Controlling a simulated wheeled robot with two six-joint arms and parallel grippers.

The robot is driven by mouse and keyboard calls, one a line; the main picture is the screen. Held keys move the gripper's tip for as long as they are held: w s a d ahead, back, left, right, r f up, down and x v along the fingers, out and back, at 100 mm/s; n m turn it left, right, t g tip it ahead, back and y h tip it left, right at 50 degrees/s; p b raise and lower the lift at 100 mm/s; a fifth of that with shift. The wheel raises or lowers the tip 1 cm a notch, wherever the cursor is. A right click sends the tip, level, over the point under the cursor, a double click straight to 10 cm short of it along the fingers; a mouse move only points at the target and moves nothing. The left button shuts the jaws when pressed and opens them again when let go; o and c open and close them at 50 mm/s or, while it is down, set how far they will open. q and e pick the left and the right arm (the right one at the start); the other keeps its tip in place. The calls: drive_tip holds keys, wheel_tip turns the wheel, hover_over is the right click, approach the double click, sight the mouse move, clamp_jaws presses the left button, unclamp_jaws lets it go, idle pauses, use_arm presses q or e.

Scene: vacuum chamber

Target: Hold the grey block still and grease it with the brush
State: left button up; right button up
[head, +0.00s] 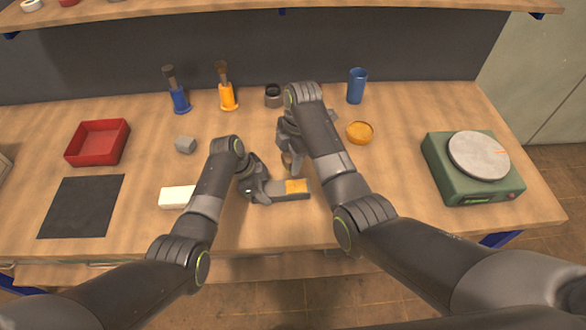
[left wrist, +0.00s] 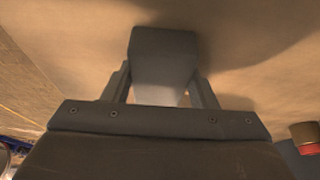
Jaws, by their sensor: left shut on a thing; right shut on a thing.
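The grey block (head: 292,196) lies on the table near the front, with an orange-yellow patch on top of its right part. My left gripper (head: 268,190) is shut on the block's left end. In the left wrist view the block (left wrist: 163,62) sits between the two fingers (left wrist: 160,92). My right gripper (head: 288,148) is shut above and behind the block. It holds a thin thing, likely the brush (head: 287,161), pointing down close to the block. My right arm hides most of it, and I cannot tell whether its tip touches the block.
An orange dish (head: 360,133) and a blue cup (head: 357,86) stand right of my right arm, a green scale (head: 472,168) farther right. Left are a white block (head: 177,197), small grey cube (head: 185,144), red tray (head: 98,142) and black mat (head: 82,206). Blue-handled (head: 179,98) and orange-handled (head: 227,96) tools stand behind.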

use_arm(q)
drive_tip(key=o, duration=1.1)
drive_tip(key=v, duration=1.2)
drive_tip(key=shift+a, duration=0.1)
